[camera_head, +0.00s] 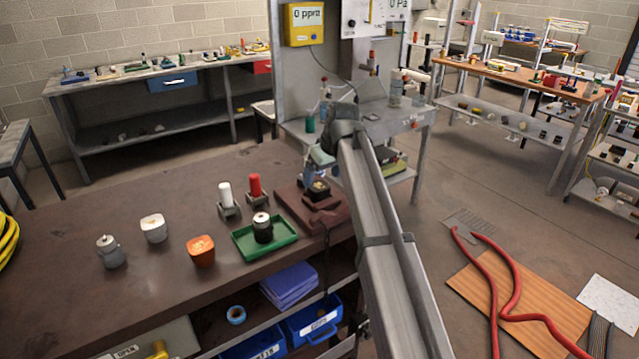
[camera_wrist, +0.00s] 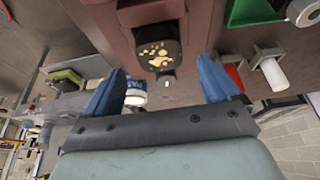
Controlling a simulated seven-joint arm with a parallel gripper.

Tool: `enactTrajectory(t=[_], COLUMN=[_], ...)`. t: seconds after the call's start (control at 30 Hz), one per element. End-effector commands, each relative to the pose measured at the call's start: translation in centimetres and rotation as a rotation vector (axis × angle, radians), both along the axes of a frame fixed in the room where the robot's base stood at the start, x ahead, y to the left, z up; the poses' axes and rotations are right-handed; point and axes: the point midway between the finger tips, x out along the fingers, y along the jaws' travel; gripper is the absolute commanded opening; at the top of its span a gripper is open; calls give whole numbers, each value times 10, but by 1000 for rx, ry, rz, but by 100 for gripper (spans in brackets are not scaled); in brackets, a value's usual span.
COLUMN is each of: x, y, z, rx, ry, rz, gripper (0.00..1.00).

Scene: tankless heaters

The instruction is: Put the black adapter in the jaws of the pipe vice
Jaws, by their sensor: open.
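My gripper (camera_head: 316,172) is above the dark red base (camera_head: 306,219) on the brown bench, apparently the pipe vice. In the wrist view its two blue fingers (camera_wrist: 160,66) are spread, with nothing held between them. A black squarish piece with gold-coloured bits on top (camera_head: 318,189) sits on the base. It also shows just beyond the fingertips in the wrist view (camera_wrist: 160,54). I cannot tell whether this is part of the vice. A black round fitting with a pale top (camera_head: 263,229), perhaps the black adapter, stands upright in the green tray (camera_head: 245,251).
Red (camera_head: 255,186) and white (camera_head: 225,193) handled pieces stand left of the base. An orange piece (camera_head: 201,251), a white piece (camera_head: 154,228) and a grey fitting (camera_head: 110,252) stand farther left. Bare benchtop lies behind them. Blue bins (camera_head: 312,318) sit below.

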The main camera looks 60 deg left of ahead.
Motion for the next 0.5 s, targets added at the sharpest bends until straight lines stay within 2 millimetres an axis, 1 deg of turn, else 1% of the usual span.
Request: enactTrajectory(t=[0.03, 0.2, 0.4, 0.5], x=[0, 0, 0, 0], y=[-4, -15, -23, -25], z=[11, 37, 57, 61], rx=[3, 2, 1, 0], ry=[-1, -1, 0, 0], rz=[0, 0, 0, 0], gripper=[89, 89, 89, 89])
